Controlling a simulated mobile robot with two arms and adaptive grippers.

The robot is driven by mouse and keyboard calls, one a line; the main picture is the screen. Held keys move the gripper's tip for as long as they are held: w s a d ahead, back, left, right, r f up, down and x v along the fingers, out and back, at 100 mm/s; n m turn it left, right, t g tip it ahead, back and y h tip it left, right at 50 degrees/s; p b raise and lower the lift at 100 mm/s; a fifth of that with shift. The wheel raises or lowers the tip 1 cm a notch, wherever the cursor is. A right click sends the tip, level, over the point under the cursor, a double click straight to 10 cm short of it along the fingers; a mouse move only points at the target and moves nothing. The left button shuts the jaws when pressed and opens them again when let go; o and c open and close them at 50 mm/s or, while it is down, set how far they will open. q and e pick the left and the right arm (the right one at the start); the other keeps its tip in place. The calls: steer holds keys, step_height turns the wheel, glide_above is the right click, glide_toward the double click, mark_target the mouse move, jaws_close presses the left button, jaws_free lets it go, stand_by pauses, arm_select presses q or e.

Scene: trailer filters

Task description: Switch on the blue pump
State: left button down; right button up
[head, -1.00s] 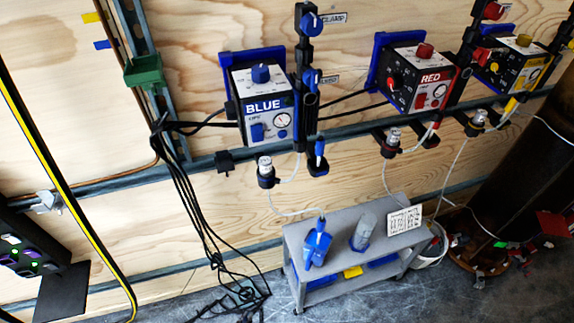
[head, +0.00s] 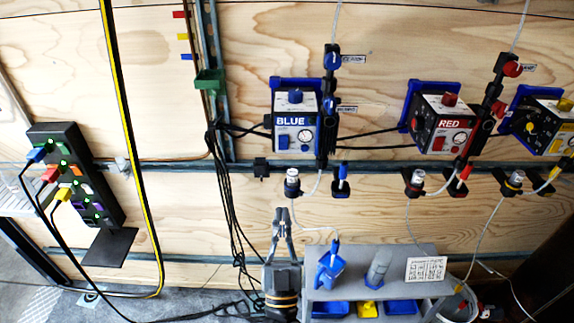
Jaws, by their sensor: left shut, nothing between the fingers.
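The blue pump (head: 292,121) is a white and blue box labelled BLUE, mounted on the wood wall. It has a blue knob (head: 295,96) on top, a small blue switch (head: 283,142) at its lower left front and a round gauge (head: 306,135) beside that. I cannot tell the switch's position. My left gripper (head: 282,212) comes up from the bottom edge, below the pump and apart from it. Its fingers point up and are shut with nothing between them. My right gripper does not show.
A white-capped vial (head: 292,181) on the rail stands between gripper and pump. A grey cart (head: 370,292) with a blue tool (head: 330,266) stands to the right. Black cables (head: 228,215) hang left. A red pump (head: 441,125) and a black power strip (head: 75,175) flank the blue pump.

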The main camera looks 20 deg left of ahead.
mark_target(283, 146)
arm_select(q)
steer(key=p+x, duration=0.1)
steer(key=x, duration=0.3)
steer(key=w+f+p+x, duration=0.1)
steer(key=x, duration=0.3)
steer(key=p+x, duration=0.1)
steer(key=x, duration=0.3)
steer(key=shift+w+a+f+p, duration=0.25)
steer(key=shift+w+f+p, duration=0.05)
steer(key=shift+w+p, duration=0.05)
steer(key=shift+w+a+f, duration=0.1)
steer(key=shift+w+f, duration=0.05)
steer(key=shift+w, duration=0.2)
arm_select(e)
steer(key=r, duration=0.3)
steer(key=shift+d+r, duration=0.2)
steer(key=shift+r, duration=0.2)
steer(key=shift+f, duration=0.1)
